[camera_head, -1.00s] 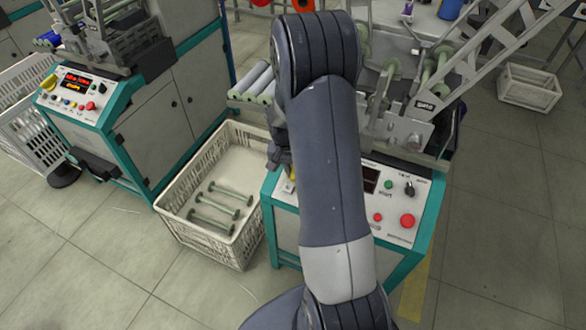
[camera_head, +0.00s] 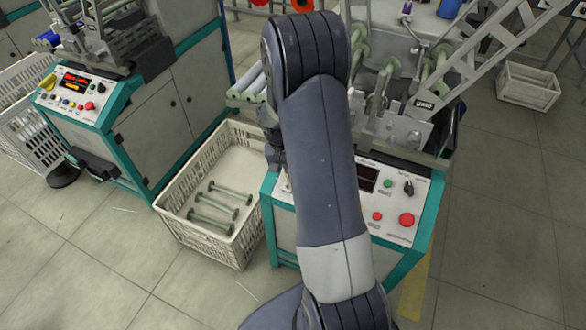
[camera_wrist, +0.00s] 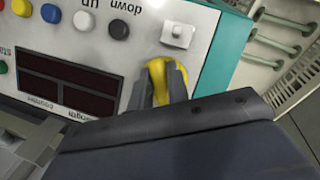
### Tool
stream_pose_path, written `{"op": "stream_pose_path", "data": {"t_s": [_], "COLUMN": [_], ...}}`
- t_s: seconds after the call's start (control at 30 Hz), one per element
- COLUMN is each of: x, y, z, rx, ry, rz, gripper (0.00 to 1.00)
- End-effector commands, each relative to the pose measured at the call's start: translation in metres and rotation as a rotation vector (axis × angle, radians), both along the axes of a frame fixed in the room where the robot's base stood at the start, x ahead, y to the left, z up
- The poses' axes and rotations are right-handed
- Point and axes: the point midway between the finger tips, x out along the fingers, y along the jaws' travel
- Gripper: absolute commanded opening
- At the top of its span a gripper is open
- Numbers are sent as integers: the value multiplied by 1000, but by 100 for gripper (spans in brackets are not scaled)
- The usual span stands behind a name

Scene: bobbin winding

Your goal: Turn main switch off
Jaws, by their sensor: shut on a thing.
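The main switch (camera_wrist: 158,70) is a yellow knob on the white control panel (camera_wrist: 215,62), near the panel's edge in the wrist view. My gripper (camera_wrist: 160,92) is shut on it, with one grey finger on each side and the yellow showing between them. The display windows (camera_wrist: 66,86) on this panel are dark, and the display (camera_head: 367,178) is dark in the head view too. In the head view my arm hides the switch and much of the panel's left half.
A red button (camera_head: 407,220) and a black selector (camera_head: 409,187) sit on the panel's right. A white crate (camera_head: 245,240) with green-ended bobbins (camera_head: 213,208) stands left of the machine. A second machine with a lit display (camera_head: 75,82) is farther left. Metal winding frames (camera_head: 410,130) rise behind the panel.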

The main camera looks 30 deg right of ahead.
Motion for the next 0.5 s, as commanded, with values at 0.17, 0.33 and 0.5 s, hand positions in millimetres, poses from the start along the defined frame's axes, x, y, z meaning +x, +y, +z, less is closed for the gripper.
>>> {"op": "stream_pose_path", "data": {"t_s": [0.17, 0.33, 0.5], "x": [0, 0, 0], "y": [0, 0, 0], "z": [0, 0, 1], "rx": [-1, 0, 0], "ry": [0, 0, 0], "rz": [2, 1, 0], "gripper": [30, 38, 38]}}
